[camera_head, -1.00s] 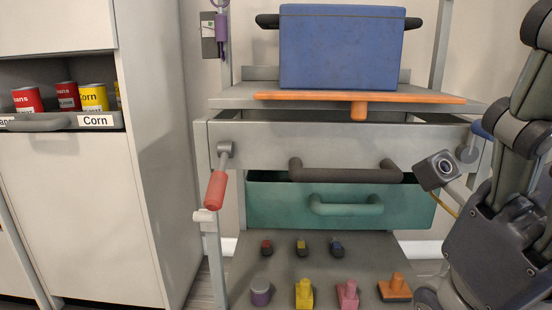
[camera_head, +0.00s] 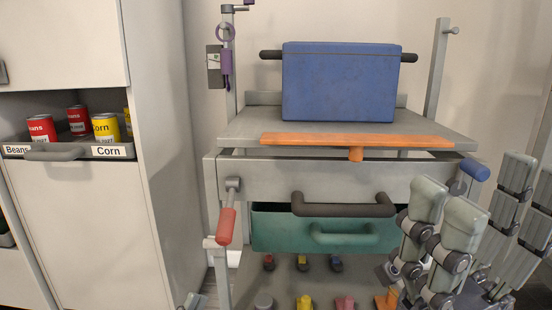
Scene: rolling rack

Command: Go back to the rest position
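My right gripper (camera_head: 482,188) is at the lower right of the head view, in front of the rack's right side. Its grey fingers point up and stand spread apart, with nothing visible between them. It covers the right end of the green drawer and part of the lower shelf.
The rolling rack (camera_head: 270,180) holds a blue box (camera_head: 340,85) and an orange board (camera_head: 357,140) on top. The green drawer (camera_head: 275,228) is below. Several small coloured pieces sit on the lower shelf. A cabinet drawer (camera_head: 75,152) with cans is at left.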

